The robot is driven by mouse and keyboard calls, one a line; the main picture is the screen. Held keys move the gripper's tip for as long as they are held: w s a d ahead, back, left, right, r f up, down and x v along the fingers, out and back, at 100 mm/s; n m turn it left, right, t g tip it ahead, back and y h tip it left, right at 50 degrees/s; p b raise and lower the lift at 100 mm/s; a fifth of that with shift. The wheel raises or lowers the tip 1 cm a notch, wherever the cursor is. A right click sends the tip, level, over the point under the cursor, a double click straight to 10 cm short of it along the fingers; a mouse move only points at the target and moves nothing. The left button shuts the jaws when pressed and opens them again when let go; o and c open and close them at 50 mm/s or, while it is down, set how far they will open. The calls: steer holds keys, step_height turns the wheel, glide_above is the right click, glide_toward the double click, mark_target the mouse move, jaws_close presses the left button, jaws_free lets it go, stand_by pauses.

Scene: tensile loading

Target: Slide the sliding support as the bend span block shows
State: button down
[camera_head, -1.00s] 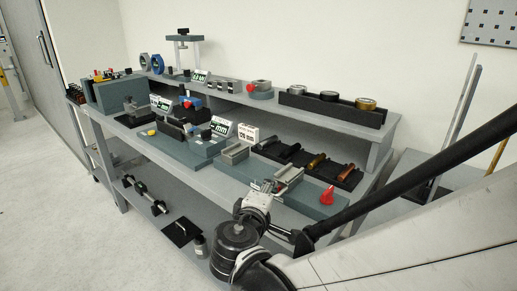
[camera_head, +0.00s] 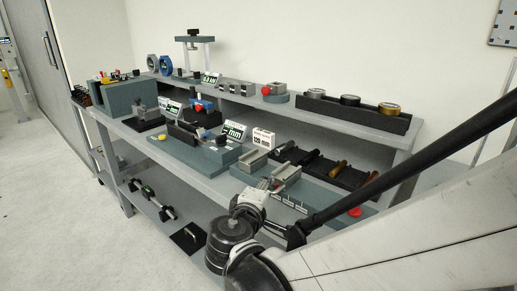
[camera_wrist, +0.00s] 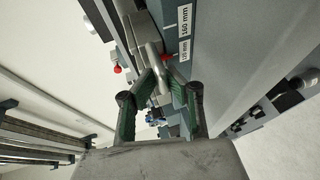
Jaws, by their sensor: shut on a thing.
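The sliding support (camera_head: 286,176) is a grey block on a teal bed plate (camera_head: 322,203) at the near side of the bench. A fixed grey support (camera_head: 253,159) stands to its left with a gap between them. The white bend span block (camera_head: 263,138) behind them appears to read 120 mm. My gripper (camera_head: 264,186) is at the near end of the sliding support. In the wrist view, my gripper's green fingers (camera_wrist: 158,72) are shut on the support's grey handle (camera_wrist: 154,54). White scale labels, 160 mm and apparently 120 mm (camera_wrist: 184,50), lie beside the support.
A red knob (camera_head: 354,212) sits at the plate's right end. A dark rack (camera_head: 330,168) with several rollers lies behind the supports. Other test fixtures (camera_head: 208,145) stand further left. A raised shelf (camera_head: 300,110) runs along the back.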

steer(key=shift+a+f, duration=0.2)
steer(key=shift+f, duration=0.05)
steer(key=c, duration=1.8)
jaws_free()
steer(key=shift+a, duration=0.15)
steer(key=shift+s+r, duration=0.1)
steer(key=shift+s, duration=0.1)
steer(key=v, duration=1.1)
steer(key=shift+s+a+r, duration=0.1)
steer(key=shift+s, duration=0.2)
